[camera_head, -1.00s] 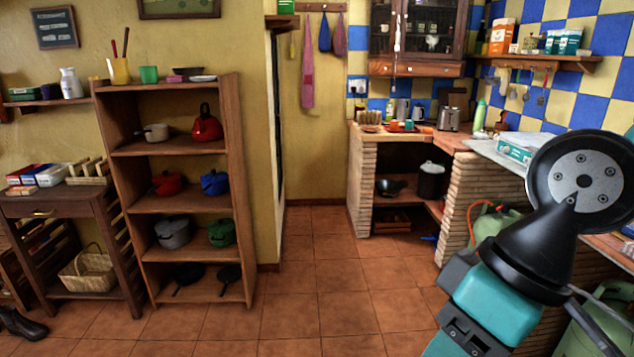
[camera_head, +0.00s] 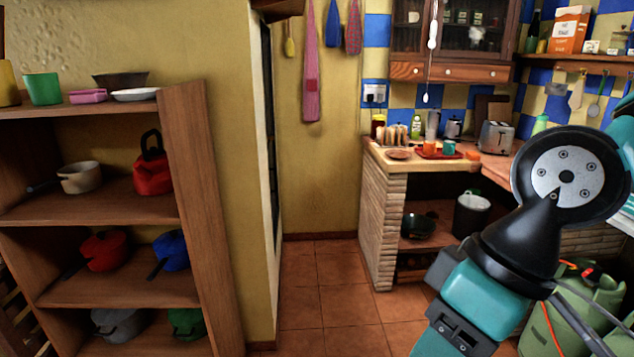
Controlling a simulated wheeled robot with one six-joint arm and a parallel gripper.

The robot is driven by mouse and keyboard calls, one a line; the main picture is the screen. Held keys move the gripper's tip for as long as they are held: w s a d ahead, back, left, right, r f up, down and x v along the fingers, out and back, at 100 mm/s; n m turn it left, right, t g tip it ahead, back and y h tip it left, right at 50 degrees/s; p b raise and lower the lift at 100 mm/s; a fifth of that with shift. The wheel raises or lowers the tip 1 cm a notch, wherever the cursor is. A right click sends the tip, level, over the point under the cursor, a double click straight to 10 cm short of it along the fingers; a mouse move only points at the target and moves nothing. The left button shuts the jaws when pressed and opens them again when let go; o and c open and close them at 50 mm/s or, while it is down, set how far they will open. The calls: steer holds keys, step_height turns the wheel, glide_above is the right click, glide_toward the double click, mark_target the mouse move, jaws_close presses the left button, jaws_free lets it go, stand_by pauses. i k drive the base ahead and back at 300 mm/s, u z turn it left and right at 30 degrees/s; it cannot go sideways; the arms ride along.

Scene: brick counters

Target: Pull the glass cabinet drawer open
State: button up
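The glass cabinet (camera_head: 470,38) hangs on the wall at the upper right of the middle, above the brick counter. Its glass doors show dishes inside. Below the doors runs a wooden drawer front (camera_head: 455,72) with small round knobs; it looks shut. A white cord-like thing hangs in front of it. My arm fills the lower right of the view, teal and black with a round metal joint plate. My gripper is not in view. The cabinet is well ahead of me, and nothing of mine touches it.
A brick counter (camera_head: 383,225) with a toaster (camera_head: 496,137), cups and a toast rack stands under the cabinet. A wooden shelf (camera_head: 200,200) with pots is close on the left. Tiled floor (camera_head: 325,290) between them is clear. A green gas bottle (camera_head: 570,305) stands at lower right.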

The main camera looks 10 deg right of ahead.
mark_target(438, 71)
steer(key=z, duration=0.15)
steer(key=i, duration=2)
steer(key=z, duration=0.4)
steer(key=i, duration=1.95)
steer(key=z, duration=0.2)
